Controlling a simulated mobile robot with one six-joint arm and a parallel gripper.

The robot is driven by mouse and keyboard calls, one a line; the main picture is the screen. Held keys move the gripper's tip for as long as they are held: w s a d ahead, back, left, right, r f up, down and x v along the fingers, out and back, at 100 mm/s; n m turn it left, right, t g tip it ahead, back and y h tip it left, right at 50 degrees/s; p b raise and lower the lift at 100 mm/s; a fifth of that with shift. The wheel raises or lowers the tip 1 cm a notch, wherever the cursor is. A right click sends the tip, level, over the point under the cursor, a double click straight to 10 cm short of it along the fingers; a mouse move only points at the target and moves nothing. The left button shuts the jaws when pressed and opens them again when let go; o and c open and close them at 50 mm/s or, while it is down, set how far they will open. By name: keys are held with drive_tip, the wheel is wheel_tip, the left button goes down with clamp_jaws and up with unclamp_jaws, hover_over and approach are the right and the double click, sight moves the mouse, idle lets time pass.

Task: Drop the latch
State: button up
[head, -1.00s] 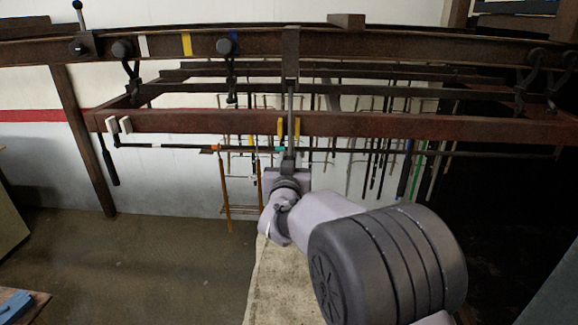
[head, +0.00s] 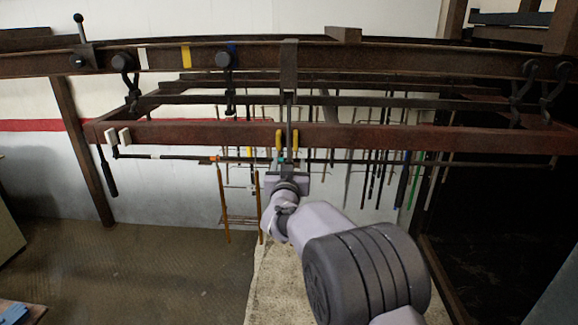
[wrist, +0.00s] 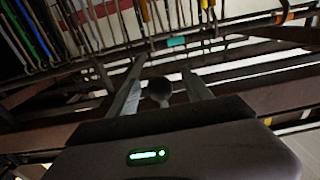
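A dark bracket (head: 289,65) sits on the upper brown rail, with a thin upright bar (head: 289,112) hanging below it past the red-brown beam. I cannot tell for sure which part is the latch. My gripper (head: 288,160) is under this bar, in front of the rack. In the wrist view, my two fingers (wrist: 162,84) stand apart on either side of a dark round knob (wrist: 159,92). A gap shows at the knob's sides, and no clear grip is seen. In the head view, my gripper hides the bar's lower end.
Two yellow pieces (head: 279,140) flank the bar at the beam. A ball-topped lever (head: 79,28) stands at the upper left, and black knobs (head: 122,62) sit along the rail. A long thin rod (head: 380,162) runs below the beam (head: 400,137). Tools hang behind. The lower-left floor is open.

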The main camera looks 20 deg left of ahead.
drive_tip(key=shift+s+f+b, duration=0.15)
drive_tip(key=shift+s+b, duration=0.2)
drive_tip(key=shift+b, duration=0.2)
drive_tip(key=s+d+f+m+g+b, duration=0.25)
drive_tip(key=s+d+f+b, duration=0.25)
drive_tip(key=s+d+b, duration=0.5)
drive_tip(key=s+d+f+m+g+b, duration=0.1)
drive_tip(key=s+d+f+g+b, duration=0.35)
drive_tip(key=s+d, duration=0.95)
drive_tip(key=s+d+f+m+g+h+b, duration=0.1)
drive_tip(key=s+d+f+m+g+b, duration=0.1)
drive_tip(key=s+d+f, duration=0.2)
drive_tip(key=s+d+f+m+g+h+b, duration=0.1)
drive_tip(key=s+d+f+g+b, duration=0.1)
drive_tip(key=s+f, duration=0.9)
drive_tip(key=s+d+b, duration=0.1)
drive_tip(key=s+d, duration=0.1)
drive_tip(key=s, duration=0.5)
drive_tip(key=shift+s+d+m+g+b, duration=0.25)
drive_tip(key=shift+s+m+g+b, duration=0.05)
drive_tip(key=shift+s+m+b, duration=0.05)
